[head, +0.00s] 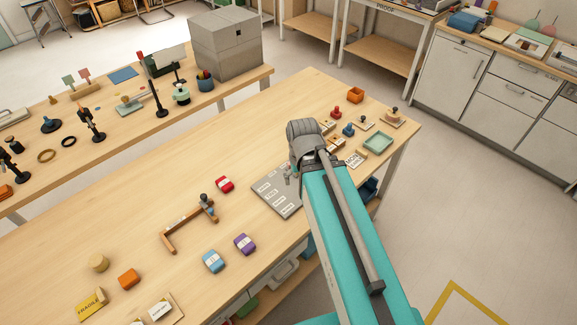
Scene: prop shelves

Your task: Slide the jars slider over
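A flat grey board (274,193) with several small white labels lies on the wooden table, just left of my arm. The labels are too small to read, so I cannot tell which slider is the jars one. My teal arm reaches over the table and covers the board's right side. A small grey part (291,173) shows at the board's upper right edge, beside the arm; I cannot tell whether it belongs to my gripper or to the board. My gripper's fingers are not clearly visible.
Left of the board are a wooden frame with a knob (187,224) and red (224,184), purple (244,244) and blue (213,261) blocks. Stamps and a green tray (378,142) are beyond the arm.

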